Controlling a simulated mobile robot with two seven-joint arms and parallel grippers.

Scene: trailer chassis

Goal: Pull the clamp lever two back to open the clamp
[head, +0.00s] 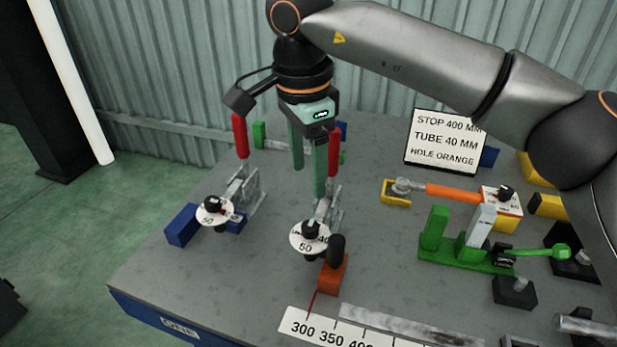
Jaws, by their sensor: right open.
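Two toggle clamps stand on the grey table, each with an upright red lever handle. One red lever (240,135) is on the left, above a clamp (243,190). The other red lever (334,152) is on the right, above a clamp (326,207); which one is lever two I cannot read. My right gripper (308,182) points down with its two green fingers apart and nothing seen between them. Its right finger is close beside the right red lever; I cannot tell whether they touch. My left gripper is not in view.
Round dials marked 50 (213,213) (305,238) sit in front of the clamps. An orange stop block (333,273) stands by the ruler (345,331). A sign (444,141), a green fixture (465,256) and an orange-handled tool (452,192) are on the right. The table's left front is mostly clear.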

